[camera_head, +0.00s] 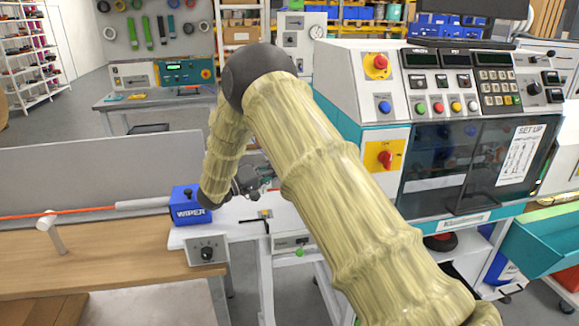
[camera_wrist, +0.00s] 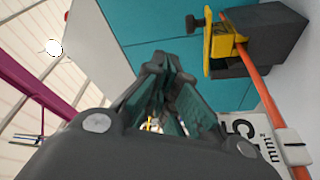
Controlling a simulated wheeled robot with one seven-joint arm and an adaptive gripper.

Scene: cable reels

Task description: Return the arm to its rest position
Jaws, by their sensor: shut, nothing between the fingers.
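My arm, in a pale yellow sleeve, rises from the lower right of the head view to a dark elbow and bends down towards the bench by the blue WIPER box (camera_head: 188,205). My gripper (camera_head: 258,178) shows small beside the forearm, partly hidden by the arm, above the white bench unit. In the wrist view my gripper (camera_wrist: 166,66) has its fingers together, with nothing held between them. A teal panel (camera_wrist: 150,22) lies beyond the fingertips.
An orange cable (camera_wrist: 262,88) passes a yellow clamp (camera_wrist: 222,42) at right in the wrist view. The control machine (camera_head: 455,110) stands close to the right of my arm. A grey panel (camera_head: 90,180) runs along the wooden bench (camera_head: 120,262).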

